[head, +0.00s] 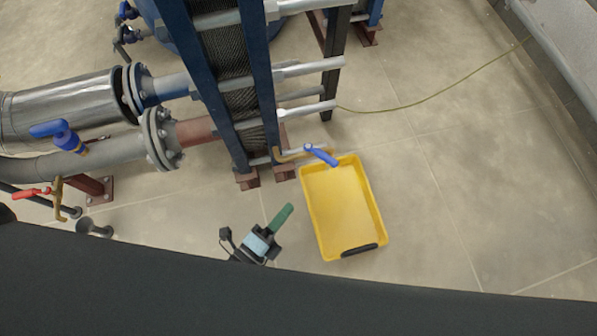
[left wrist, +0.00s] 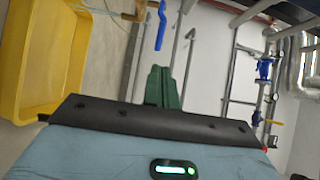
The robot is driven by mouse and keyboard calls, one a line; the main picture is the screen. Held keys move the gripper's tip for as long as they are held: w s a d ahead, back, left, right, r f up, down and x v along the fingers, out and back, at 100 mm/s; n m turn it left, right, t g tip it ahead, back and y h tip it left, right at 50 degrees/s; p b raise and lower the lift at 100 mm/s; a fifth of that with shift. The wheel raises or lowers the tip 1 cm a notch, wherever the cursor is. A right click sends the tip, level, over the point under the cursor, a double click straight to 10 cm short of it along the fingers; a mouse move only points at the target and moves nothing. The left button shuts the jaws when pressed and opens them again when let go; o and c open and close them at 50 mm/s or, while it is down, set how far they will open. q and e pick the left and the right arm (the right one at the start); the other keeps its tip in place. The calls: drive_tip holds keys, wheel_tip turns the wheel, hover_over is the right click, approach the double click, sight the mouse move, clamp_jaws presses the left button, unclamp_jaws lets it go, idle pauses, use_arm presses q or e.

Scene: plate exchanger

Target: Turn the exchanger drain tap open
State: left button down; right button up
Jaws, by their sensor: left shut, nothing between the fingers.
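The exchanger drain tap has a blue lever handle (head: 321,155) on a brass pipe (head: 290,154) at the foot of the plate exchanger (head: 232,70). The handle slants down to the right over the back edge of the yellow tray. In the left wrist view the blue handle (left wrist: 161,25) stands beyond the fingertips, near the top. My left gripper (head: 289,208), with green fingers, is shut and empty. It is in front of the tap, left of the tray, apart from the handle. Its closed fingers (left wrist: 159,72) also show in the left wrist view. My right gripper is not in view.
A yellow tray (head: 311,206) lies on the floor under the tap; its wall (left wrist: 40,105) is at the left in the wrist view. Another blue handle (head: 60,133) and a red lever (head: 31,191) are on pipes at left. The floor right of the tray is clear, with a thin hose (head: 420,102) behind.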

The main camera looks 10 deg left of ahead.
sight(326, 162)
use_arm(q)
drive_tip(key=b+x, duration=0.5)
drive_tip(key=x, duration=0.8)
drive_tip(key=shift+b, duration=0.3)
drive_tip(key=shift+w+d, duration=0.1)
drive_tip(key=shift+w, duration=0.05)
